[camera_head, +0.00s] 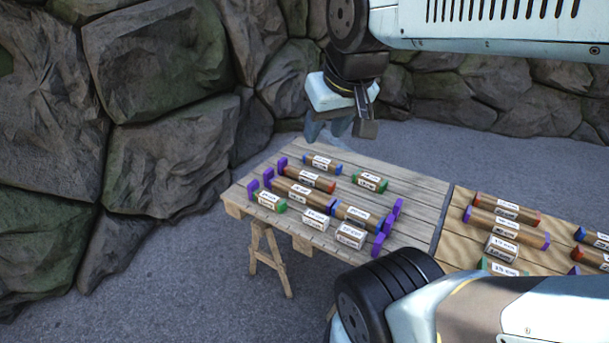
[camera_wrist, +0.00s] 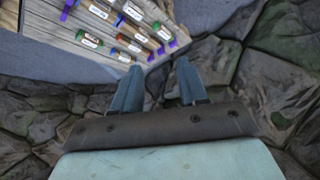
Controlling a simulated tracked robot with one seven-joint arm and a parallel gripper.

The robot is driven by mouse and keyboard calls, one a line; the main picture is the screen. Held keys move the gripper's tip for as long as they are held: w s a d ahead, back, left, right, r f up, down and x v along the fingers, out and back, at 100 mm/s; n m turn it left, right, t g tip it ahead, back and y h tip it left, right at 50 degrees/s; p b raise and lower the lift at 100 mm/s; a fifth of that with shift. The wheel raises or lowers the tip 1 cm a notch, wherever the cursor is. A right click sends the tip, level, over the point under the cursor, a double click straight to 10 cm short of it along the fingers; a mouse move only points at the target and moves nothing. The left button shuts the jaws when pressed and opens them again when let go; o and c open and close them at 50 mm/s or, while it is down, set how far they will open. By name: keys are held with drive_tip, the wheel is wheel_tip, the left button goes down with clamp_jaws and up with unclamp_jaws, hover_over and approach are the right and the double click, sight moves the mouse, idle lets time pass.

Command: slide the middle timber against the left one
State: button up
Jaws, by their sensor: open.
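Several short brown timbers with white labels and coloured ends lie on the left wooden table (camera_head: 425,192). A blue-ended timber (camera_head: 322,163) is at the back, with a red-ended one (camera_head: 308,180) in front of it. A longer timber (camera_head: 297,192) lies before that, close to a blue-ended one (camera_head: 357,215). Green-ended timbers lie at the front left (camera_head: 270,201) and the back right (camera_head: 370,182). I cannot tell which are the middle and left timbers. My gripper (camera_head: 327,131) is open and empty, above the table's back edge; the wrist view shows its spread fingers (camera_wrist: 158,72).
A second table (camera_head: 455,225) with more labelled timbers adjoins at right. A rock wall (camera_head: 160,90) rises behind and left. The back right boards are clear.

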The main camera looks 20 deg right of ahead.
drive_tip(key=shift+a, duration=0.1)
drive_tip(key=shift+o, duration=0.4)
drive_tip(key=shift+w, duration=0.1)
drive_tip(key=shift+o, duration=1.5)
drive_tip(key=shift+w+f, duration=0.1)
drive_tip(key=shift+w, duration=0.3)
drive_tip(key=shift+o, duration=0.9)
drive_tip(key=w+d+f+n+g+h, duration=0.1)
drive_tip(key=w+d+f, duration=0.1)
drive_tip(key=w, duration=0.6)
drive_tip(key=shift+w+d+f+g, duration=0.3)
drive_tip(key=shift+w+f, duration=0.1)
drive_tip(key=shift+f, duration=0.5)
drive_tip(key=w+d+f+n+g, duration=0.2)
drive_tip(key=w+d+f, duration=0.2)
drive_tip(key=w+f, duration=0.45)
drive_tip(key=w+d+f+n+g, duration=0.15)
drive_tip(key=w+d+f, duration=0.35)
drive_tip(key=f, duration=0.6)
drive_tip(key=w+f+n, duration=0.1)
drive_tip(key=w+f, duration=0.1)
drive_tip(key=f, duration=0.5)
drive_tip(key=w+d+f+n+y, duration=0.1)
drive_tip(key=w+f, duration=0.1)
drive_tip(key=f, duration=0.5)
drive_tip(key=shift+w+d+f, duration=0.15)
drive_tip(key=shift+w+f, duration=0.05)
drive_tip(key=shift+w, duration=0.05)
